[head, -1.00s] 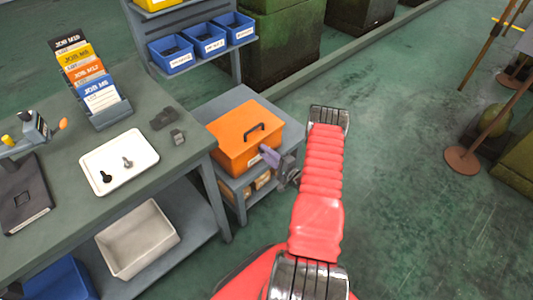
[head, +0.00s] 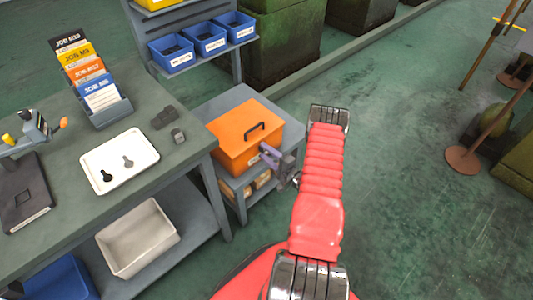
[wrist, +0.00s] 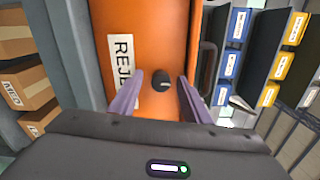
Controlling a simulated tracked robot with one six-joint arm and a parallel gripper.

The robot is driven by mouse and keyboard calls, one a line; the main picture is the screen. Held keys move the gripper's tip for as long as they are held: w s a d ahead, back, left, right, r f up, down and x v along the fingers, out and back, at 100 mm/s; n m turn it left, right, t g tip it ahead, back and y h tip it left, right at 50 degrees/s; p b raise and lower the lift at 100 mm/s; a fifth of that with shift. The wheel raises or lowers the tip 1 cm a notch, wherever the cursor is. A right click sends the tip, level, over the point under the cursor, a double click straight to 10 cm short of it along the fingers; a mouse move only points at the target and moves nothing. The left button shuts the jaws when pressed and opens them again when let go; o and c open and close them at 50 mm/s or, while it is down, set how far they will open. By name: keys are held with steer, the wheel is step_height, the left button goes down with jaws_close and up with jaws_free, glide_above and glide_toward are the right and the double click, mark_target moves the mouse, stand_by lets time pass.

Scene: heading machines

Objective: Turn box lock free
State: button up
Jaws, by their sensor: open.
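The orange box (head: 243,137) sits on a small grey stand beside the workbench, with a black handle (head: 255,132) on its lid. In the wrist view its orange face (wrist: 152,40) carries a white label (wrist: 122,62) with partly hidden lettering. A round black lock knob (wrist: 161,82) stands on that face. My gripper (wrist: 158,98) is open, with its purple fingers on either side of the knob and apart from it. In the head view my gripper (head: 268,154) is at the right front side of the box.
The workbench (head: 190,150) at left holds a white tray (head: 118,160) with two small parts, and a rack of job cards (head: 95,85). Blue bins (head: 205,42) stand behind the box. Cardboard boxes (wrist: 28,80) sit on the stand's lower shelf.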

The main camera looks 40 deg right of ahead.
steer(key=s, duration=1.3)
steer(key=shift+s+d+r, duration=0.2)
steer(key=shift+s, duration=0.2)
stand_by(0.3)
